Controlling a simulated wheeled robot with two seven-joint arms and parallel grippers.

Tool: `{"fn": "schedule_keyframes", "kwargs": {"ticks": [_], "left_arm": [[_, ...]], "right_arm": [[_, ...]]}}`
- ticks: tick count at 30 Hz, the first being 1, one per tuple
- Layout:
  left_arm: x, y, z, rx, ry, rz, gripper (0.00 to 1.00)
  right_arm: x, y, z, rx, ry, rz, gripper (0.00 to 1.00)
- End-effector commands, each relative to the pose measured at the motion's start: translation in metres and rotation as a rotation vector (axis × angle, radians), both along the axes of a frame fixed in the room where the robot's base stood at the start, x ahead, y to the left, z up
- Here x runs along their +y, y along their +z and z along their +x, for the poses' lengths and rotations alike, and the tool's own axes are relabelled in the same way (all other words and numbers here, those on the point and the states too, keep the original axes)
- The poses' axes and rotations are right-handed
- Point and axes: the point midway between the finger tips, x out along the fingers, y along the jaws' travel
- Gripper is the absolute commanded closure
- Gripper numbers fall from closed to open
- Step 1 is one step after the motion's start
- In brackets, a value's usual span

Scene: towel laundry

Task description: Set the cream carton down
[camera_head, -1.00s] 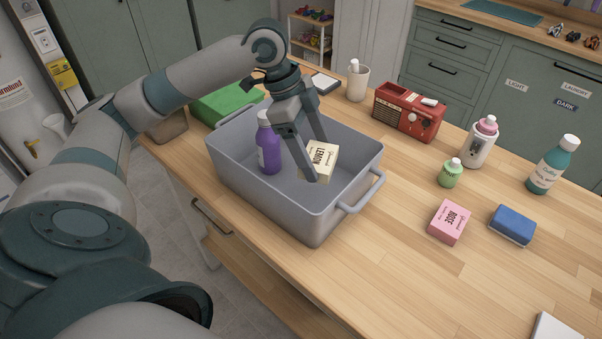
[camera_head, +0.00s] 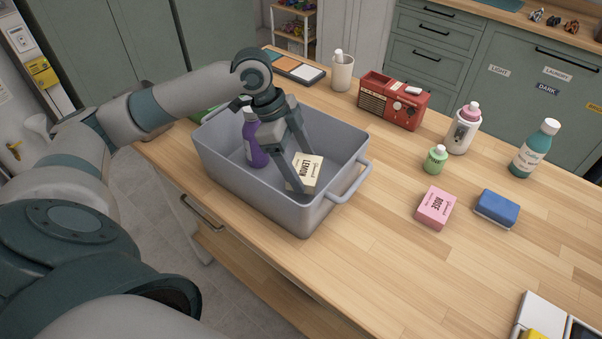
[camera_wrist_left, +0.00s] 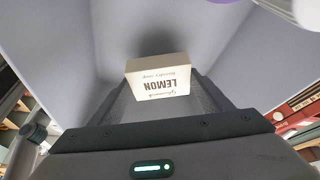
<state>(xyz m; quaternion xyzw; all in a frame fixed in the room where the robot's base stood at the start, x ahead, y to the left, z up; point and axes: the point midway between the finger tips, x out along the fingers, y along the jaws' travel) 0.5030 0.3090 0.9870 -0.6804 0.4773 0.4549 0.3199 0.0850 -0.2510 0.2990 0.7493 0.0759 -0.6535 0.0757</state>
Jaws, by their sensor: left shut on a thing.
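The cream carton (camera_head: 305,172), labelled LEMON, is inside the grey bin (camera_head: 308,222). My left gripper (camera_head: 298,176) reaches down into the bin and is shut on the carton, with one finger on each side. In the left wrist view the carton (camera_wrist_left: 158,80) sits between the two fingers, with the bin's grey walls around it. I cannot tell whether the carton touches the bin floor. A purple bottle (camera_head: 255,143) stands in the bin to the left of the carton. My right gripper is not in view.
On the wooden table, right of the bin, are a red radio (camera_head: 393,102), a pink ROSE box (camera_head: 435,207), a blue sponge (camera_head: 496,208), a small green bottle (camera_head: 434,160), a white bottle (camera_head: 463,130) and a teal bottle (camera_head: 534,150).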

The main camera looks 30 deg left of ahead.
Motion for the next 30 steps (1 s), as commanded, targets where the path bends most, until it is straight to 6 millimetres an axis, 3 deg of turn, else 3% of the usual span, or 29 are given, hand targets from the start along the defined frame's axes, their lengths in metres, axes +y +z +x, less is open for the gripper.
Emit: {"fn": "schedule_keyframes", "kwargs": {"ticks": [5, 10, 16, 20, 29, 30], "left_arm": [[0.000, 0.000, 0.000, 0.000, 0.000, 0.000, 0.54], [0.000, -0.014, -0.001, 0.002, 0.000, -0.001, 0.54], [0.000, -0.035, -0.001, 0.002, -0.001, 0.000, 0.54], [0.000, -0.037, 0.000, 0.000, -0.001, 0.000, 0.54], [0.000, -0.039, 0.000, 0.000, 0.000, 0.000, 0.54], [0.000, -0.040, 0.000, 0.000, -0.001, 0.000, 0.21]], "right_arm": [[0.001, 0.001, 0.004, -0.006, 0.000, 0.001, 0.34], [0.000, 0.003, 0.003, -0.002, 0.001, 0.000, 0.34], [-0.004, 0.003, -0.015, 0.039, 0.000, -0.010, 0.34], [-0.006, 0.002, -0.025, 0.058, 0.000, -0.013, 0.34], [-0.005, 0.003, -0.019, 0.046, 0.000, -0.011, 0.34], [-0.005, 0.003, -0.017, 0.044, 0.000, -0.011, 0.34]]}}
